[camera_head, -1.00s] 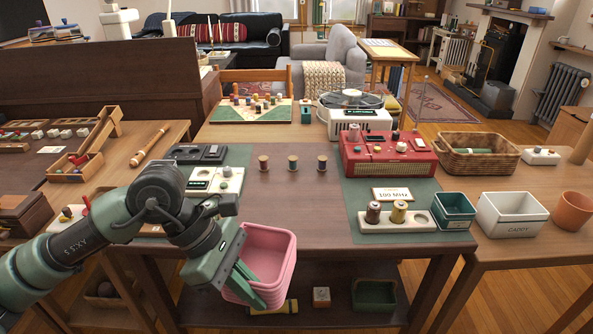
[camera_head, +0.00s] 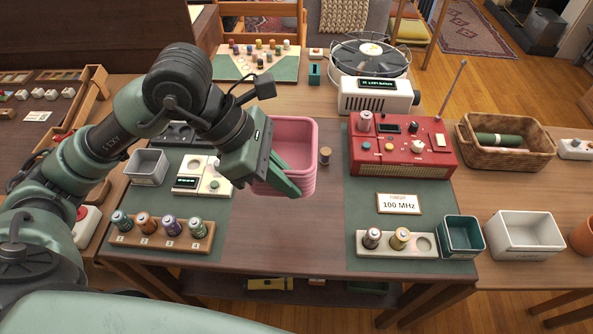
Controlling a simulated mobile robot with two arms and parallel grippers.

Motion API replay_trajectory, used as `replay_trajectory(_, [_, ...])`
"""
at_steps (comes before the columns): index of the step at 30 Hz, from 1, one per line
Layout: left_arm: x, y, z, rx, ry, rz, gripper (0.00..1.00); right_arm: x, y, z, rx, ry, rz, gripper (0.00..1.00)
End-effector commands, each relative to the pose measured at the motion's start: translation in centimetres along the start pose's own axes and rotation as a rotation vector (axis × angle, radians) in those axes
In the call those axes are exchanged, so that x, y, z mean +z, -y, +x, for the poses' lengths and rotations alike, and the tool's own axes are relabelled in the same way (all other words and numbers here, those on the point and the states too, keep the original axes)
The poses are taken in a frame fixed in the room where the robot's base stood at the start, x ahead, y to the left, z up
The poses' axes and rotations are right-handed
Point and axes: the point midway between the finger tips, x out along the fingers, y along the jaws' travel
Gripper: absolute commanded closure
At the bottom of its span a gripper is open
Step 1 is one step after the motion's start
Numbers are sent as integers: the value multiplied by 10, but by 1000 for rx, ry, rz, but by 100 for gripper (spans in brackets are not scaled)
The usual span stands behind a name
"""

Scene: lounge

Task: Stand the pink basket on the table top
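The pink basket (camera_head: 302,135) is at the middle of the head view, over the wooden table top (camera_head: 290,232). My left gripper (camera_head: 284,178) is shut on the basket's near left side, with its green fingers at the wall. The basket looks upright and held above the table; I cannot tell the exact gap beneath it. The gripper hides part of its near side. My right gripper is not in view.
A wooden spool (camera_head: 325,156) stands just right of the basket. The front middle of the table is bare.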

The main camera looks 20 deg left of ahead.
Motion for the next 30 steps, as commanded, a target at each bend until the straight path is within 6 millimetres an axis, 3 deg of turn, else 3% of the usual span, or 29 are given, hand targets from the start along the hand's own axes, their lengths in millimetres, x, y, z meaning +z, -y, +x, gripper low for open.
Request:
replay_trajectory(15, [-69,1,107,-4,-1,-7,100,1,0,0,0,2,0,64])
replay_trajectory(30, [-100,1,155,-3,0,-4,100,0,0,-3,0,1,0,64])
